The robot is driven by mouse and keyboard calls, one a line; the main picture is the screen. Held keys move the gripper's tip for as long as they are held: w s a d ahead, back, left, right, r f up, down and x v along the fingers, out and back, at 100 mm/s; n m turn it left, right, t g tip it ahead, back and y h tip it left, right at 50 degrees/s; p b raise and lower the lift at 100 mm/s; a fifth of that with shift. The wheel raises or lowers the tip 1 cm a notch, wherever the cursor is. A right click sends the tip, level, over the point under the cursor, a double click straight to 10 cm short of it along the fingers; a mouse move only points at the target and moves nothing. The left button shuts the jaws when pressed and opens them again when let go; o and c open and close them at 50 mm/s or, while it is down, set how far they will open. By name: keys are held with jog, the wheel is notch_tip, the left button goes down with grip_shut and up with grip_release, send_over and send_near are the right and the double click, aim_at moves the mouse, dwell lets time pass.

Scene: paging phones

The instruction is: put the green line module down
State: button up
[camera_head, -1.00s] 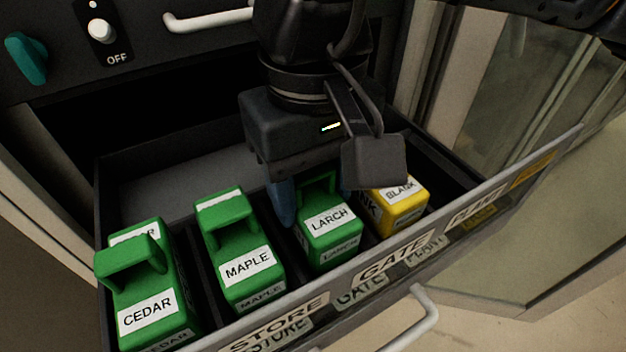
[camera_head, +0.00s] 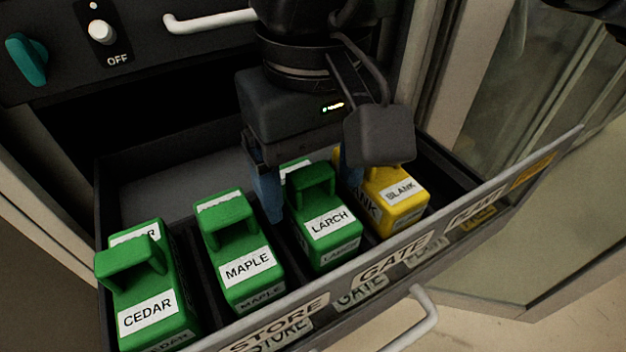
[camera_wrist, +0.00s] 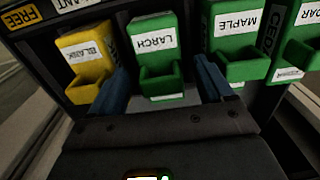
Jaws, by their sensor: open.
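The green LARCH module (camera_head: 328,224) sits upright in a slot of the open drawer, between the green MAPLE module (camera_head: 240,254) and the yellow BLANK module (camera_head: 393,203). The green CEDAR module (camera_head: 150,290) sits at the far left. My gripper (camera_head: 308,196) is open, its blue fingers spread apart on either side of LARCH and not closed on its handle. In the wrist view LARCH (camera_wrist: 155,58) is between the fingers of my gripper (camera_wrist: 160,90). The right finger is partly hidden by my gripper body in the head view.
The drawer front (camera_head: 440,236) carries labels reading STORE, GATE and PLANT, with a pale handle (camera_head: 414,318) below. Above stand a teal knob (camera_head: 27,60) and a white switch (camera_head: 101,31) by an OFF label. The drawer floor behind the modules is bare.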

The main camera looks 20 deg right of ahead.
notch_tip(320, 180, up, 10)
jog(key=shift+r, duration=0.25)
dwell(0.7)
